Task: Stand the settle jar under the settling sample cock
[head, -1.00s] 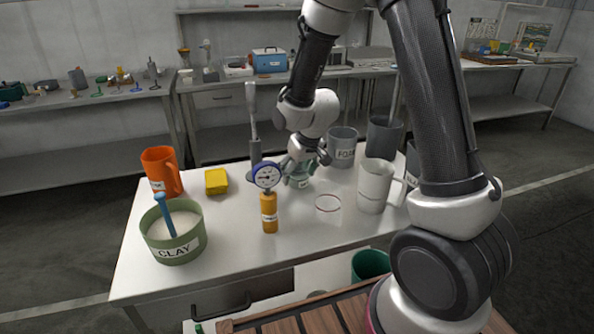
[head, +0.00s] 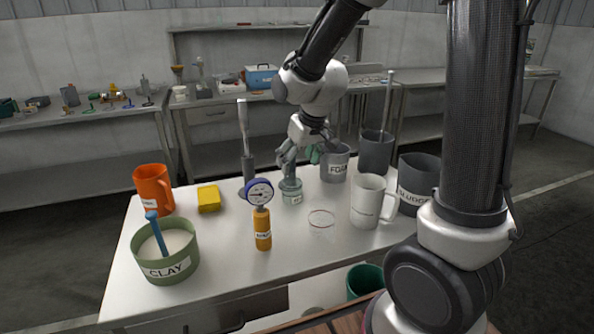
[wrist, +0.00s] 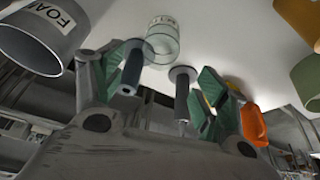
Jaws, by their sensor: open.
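A small pale-green glass jar with a white label (head: 292,192) stands upright on the white table. I take it for the settle jar, though its label is too small to read. It also shows in the wrist view (wrist: 163,42), beyond the fingertips. My gripper (head: 298,160) is open just above and behind the jar; in the wrist view its green-padded fingers (wrist: 163,78) are spread with nothing held between them. A grey upright post (head: 245,150) stands left of the jar. I cannot make out which fitting is the settling sample cock.
An orange jug (head: 153,190), a yellow block (head: 209,198), a CLAY tub (head: 165,262) and an orange gauge bottle (head: 262,230) stand left.

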